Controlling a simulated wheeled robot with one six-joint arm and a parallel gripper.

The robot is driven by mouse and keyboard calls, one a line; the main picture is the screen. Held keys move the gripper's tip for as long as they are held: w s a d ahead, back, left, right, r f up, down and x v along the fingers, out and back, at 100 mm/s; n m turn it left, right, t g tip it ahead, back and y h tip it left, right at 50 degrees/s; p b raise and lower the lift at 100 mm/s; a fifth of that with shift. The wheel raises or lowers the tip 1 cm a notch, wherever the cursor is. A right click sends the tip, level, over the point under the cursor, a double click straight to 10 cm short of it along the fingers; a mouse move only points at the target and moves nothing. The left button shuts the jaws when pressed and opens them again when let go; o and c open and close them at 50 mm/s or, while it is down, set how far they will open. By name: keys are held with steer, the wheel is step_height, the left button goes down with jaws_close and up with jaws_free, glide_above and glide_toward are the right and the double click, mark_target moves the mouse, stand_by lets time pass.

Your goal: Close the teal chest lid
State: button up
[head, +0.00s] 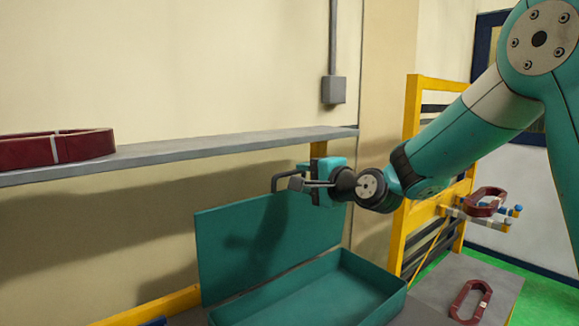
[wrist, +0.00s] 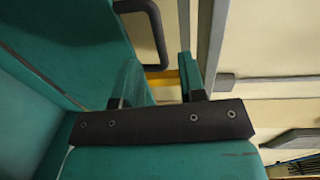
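The teal chest (head: 370,285) stands low in the middle of the head view, its box open and empty as far as I can see. Its lid (head: 225,250) is raised, standing nearly upright at the back. My gripper (head: 300,185) is beside the lid's upper right edge. In the wrist view its two fingers (wrist: 162,78) are apart with nothing between them. Whether it touches the lid is unclear.
A grey shelf (head: 200,150) runs along the wall above the lid, with a dark red coil (head: 55,147) on it. A yellow rack (head: 411,150) stands at right, with a red coil on its pegs (head: 487,201). Another red coil (head: 470,300) lies on a grey surface.

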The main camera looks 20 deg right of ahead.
mark_target(290, 173)
steer(key=p+x, duration=0.1)
steer(key=x, duration=0.5)
steer(key=shift+w+a+p, duration=0.1)
steer(key=shift+w+p, duration=0.2)
steer(key=shift+p, duration=0.1)
steer(key=shift+c, duration=0.3)
jaws_close()
